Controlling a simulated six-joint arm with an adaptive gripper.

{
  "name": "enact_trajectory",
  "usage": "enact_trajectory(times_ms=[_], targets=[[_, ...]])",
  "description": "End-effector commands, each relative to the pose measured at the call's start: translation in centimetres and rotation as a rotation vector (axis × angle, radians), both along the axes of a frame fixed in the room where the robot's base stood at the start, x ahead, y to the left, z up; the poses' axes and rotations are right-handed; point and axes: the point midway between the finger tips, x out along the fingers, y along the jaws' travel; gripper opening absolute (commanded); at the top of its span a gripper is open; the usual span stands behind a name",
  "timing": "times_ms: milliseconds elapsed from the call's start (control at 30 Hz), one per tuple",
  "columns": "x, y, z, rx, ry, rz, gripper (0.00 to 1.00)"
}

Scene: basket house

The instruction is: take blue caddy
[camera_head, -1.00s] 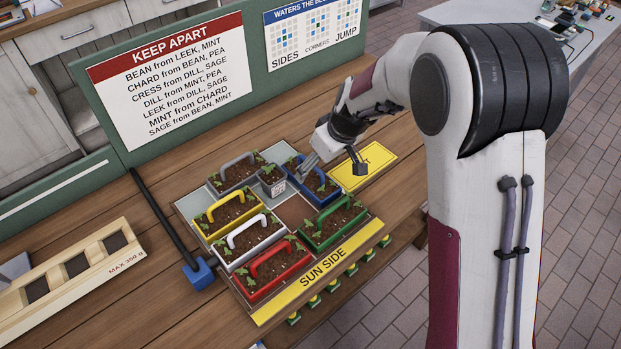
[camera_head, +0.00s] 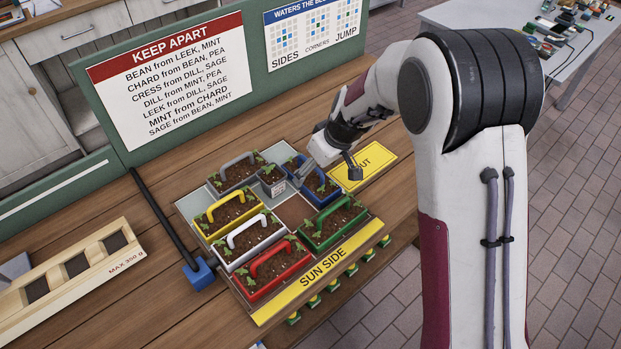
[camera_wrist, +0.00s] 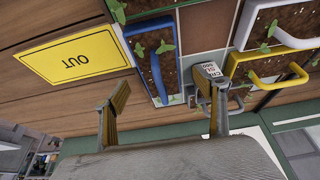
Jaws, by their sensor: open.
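The blue caddy (camera_head: 327,199), with soil and green seedlings, sits in the back right part of the tray of caddies. My gripper (camera_head: 328,171) is open and empty just above it, with one finger to each side, and partly hides it. In the wrist view the blue caddy (camera_wrist: 157,76) lies between and beyond the two spread fingers of my gripper (camera_wrist: 170,97), its blue handle standing up. The right finger there overlaps a small grey labelled pot (camera_wrist: 207,80); I cannot tell whether they touch.
The small grey pot (camera_head: 272,181) stands close left of the blue caddy. Green (camera_head: 337,228), white (camera_head: 245,237), red (camera_head: 268,279), yellow (camera_head: 229,215) and grey (camera_head: 232,172) caddies share the tray. A yellow OUT plate (camera_head: 375,160) lies right on the bench, clear.

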Motion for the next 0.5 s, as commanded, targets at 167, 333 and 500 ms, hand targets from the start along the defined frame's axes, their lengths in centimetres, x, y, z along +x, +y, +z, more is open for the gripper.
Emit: enact_trajectory(times_ms=[167, 333, 500], targets=[[0.1, 0.1, -0.5, 0.000, 0.001, 0.000, 0.71], [0.4, 0.4, -1.8, 0.000, 0.003, 0.001, 0.71], [0.9, 0.8, -3.4, -0.001, 0.002, 0.001, 0.71]])
